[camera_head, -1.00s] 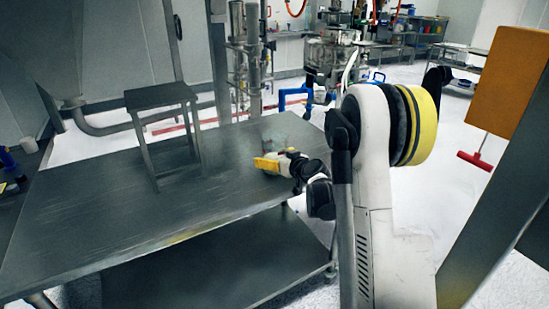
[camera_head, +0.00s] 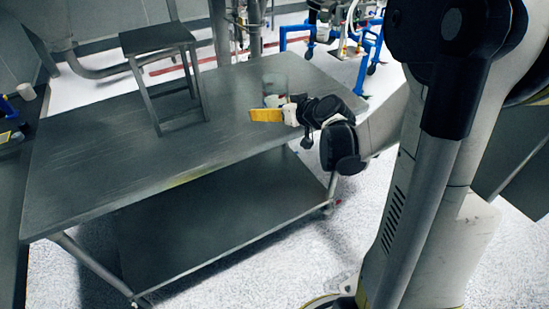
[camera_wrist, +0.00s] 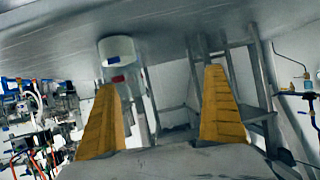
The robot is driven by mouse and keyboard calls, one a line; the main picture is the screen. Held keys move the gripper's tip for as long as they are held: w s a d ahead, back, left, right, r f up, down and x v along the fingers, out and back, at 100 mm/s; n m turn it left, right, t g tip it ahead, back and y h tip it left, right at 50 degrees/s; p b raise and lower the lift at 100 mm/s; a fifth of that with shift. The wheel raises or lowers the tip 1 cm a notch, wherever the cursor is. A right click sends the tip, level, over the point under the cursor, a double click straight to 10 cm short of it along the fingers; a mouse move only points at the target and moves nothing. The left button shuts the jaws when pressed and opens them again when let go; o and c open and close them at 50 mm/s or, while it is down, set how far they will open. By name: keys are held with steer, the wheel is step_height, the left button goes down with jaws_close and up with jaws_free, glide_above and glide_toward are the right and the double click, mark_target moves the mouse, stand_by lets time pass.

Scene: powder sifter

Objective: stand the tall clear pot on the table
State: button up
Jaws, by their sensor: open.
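The tall clear pot (camera_head: 275,86) stands upright on the metal table (camera_head: 110,160) near its far right corner. Its upper part is see-through and its lower part looks pale. In the wrist view, where the table is at the top, the pot (camera_wrist: 117,50) shows a white band with blue and red marks. My gripper (camera_head: 265,115) is low over the table, its yellow fingers pointing left, in front of the pot in the head view. In the wrist view my gripper (camera_wrist: 165,100) is open and empty, and the pot lies beyond the left fingertip. Contact cannot be told.
A small metal stool-like stand (camera_head: 158,40) stands on the table, left of my gripper. The table's front left is bare. A lower shelf (camera_head: 220,210) is under the table. Blue-framed equipment (camera_head: 365,45) stands behind the table's right end.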

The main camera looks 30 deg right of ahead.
steer(key=s+a+r+g, duration=0.3)
steer(key=s+a, duration=0.7)
steer(key=a, duration=0.1)
steer(key=s+a+g+h, duration=0.1)
steer(key=s+a+g, duration=0.1)
steer(key=s, duration=1.3)
steer(key=shift+s+a+f+m+g+h, duration=0.3)
steer(key=shift+a+m+h, duration=0.1)
steer(key=shift+a, duration=0.1)
